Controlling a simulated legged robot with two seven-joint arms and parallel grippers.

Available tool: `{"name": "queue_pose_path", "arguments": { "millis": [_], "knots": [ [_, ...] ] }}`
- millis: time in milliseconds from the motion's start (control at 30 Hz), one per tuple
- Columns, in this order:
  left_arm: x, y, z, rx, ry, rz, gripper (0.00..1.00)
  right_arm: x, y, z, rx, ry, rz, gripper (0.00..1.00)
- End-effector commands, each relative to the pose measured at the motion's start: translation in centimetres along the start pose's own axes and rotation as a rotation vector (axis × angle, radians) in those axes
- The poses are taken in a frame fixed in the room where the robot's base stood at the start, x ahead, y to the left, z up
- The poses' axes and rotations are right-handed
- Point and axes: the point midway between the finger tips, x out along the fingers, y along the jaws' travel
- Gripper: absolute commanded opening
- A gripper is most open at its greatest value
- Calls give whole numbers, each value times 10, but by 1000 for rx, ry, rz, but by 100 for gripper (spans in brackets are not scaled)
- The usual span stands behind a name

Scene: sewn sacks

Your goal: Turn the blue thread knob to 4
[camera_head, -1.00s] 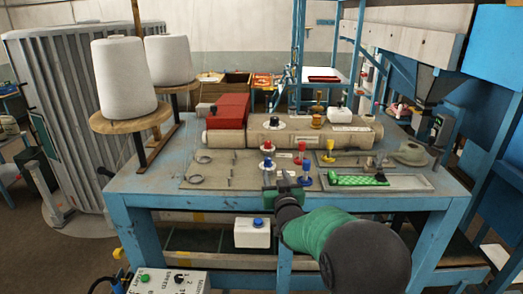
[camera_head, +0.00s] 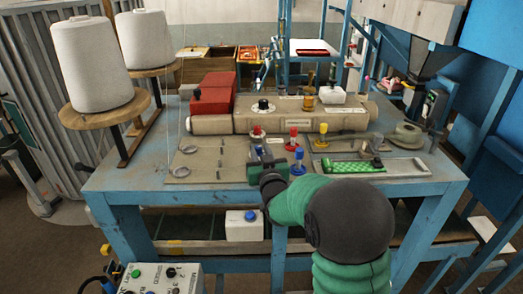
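My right gripper (camera_head: 266,160) is over the front middle of the workbench, at the end of my green and dark grey arm. A bit of blue (camera_head: 259,149) shows at its fingertips; the gripper hides most of that spot. A blue knob (camera_head: 298,156) stands just right of the gripper, apart from it. Red knobs (camera_head: 293,133) and a yellow knob (camera_head: 323,129) stand farther back on the same plates. The number markings are too small to read. I cannot tell whether the fingers are open or shut. My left gripper is not in view.
The blue workbench (camera_head: 130,176) carries a long beige machine housing (camera_head: 212,125) and a red box (camera_head: 217,88). White thread cones (camera_head: 90,62) stand at left. A green piece (camera_head: 345,166) lies at right. A white box with a blue button (camera_head: 244,227) is below.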

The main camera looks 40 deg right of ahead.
Motion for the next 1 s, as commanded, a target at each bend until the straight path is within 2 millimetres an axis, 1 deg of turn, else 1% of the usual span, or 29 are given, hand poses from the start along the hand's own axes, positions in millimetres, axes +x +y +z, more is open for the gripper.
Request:
{"name": "queue_pose_path", "arguments": {
  "millis": [33, 100, 1000],
  "knots": [
    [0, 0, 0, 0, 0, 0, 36, 1, 4, 0, 1, 1, 10, 9],
    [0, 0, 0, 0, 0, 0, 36, 2, 5, 0, 1, 0, 11, 0],
    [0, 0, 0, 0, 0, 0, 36, 3, 4, 1, 2, 0, 7, 0]
  ]
}}
